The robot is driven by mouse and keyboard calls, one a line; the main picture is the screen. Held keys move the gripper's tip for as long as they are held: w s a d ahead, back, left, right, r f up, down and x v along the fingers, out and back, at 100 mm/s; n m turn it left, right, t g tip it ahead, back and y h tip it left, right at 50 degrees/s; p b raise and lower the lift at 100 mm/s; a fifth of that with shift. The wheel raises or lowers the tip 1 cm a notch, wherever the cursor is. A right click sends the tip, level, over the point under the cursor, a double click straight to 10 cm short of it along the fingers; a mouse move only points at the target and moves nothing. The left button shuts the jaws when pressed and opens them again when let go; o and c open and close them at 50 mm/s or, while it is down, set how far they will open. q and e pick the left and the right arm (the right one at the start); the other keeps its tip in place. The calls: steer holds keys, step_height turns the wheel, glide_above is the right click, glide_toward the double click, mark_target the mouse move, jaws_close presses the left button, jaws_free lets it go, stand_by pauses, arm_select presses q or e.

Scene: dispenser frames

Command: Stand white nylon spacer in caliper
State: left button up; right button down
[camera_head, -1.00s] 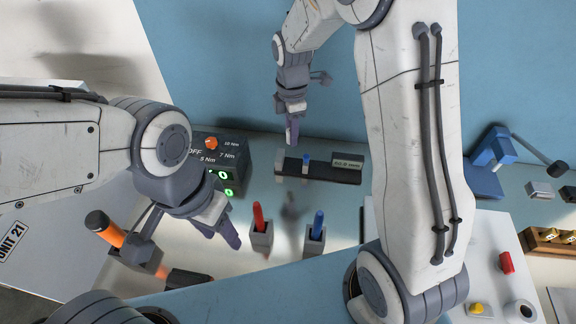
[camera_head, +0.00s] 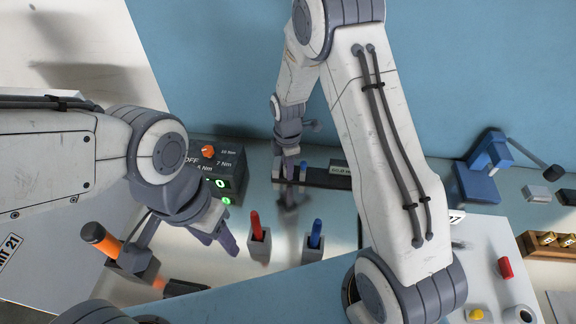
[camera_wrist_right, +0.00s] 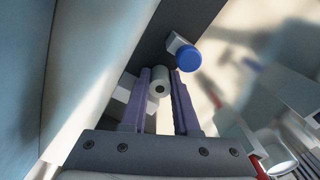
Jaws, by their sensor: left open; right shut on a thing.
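The white nylon spacer (camera_wrist_right: 159,80) is a short white cylinder with a hole in its end. In the right wrist view it sits between the two purple fingertips of my right gripper (camera_wrist_right: 160,88), which is shut on it. In the head view the right gripper (camera_head: 288,172) is at the left end of the dark caliper bar (camera_head: 322,178); I cannot make out the spacer there. The caliper's blue knob (camera_wrist_right: 188,57) is just beyond and right of the spacer in the wrist view. My left gripper (camera_head: 222,236) is open and empty, below the dark control box.
A control box (camera_head: 215,165) with green displays stands left of the caliper. Holders with a red-handled tool (camera_head: 256,226) and a blue-handled tool (camera_head: 316,234) stand in front. An orange-handled tool (camera_head: 101,240) is at left. A blue press (camera_head: 488,168) stands at right.

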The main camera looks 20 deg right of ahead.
steer(key=shift+f, duration=0.2)
steer(key=c, duration=0.7)
jaws_free()
steer(key=shift+o, duration=0.2)
steer(key=shift+r, duration=0.1)
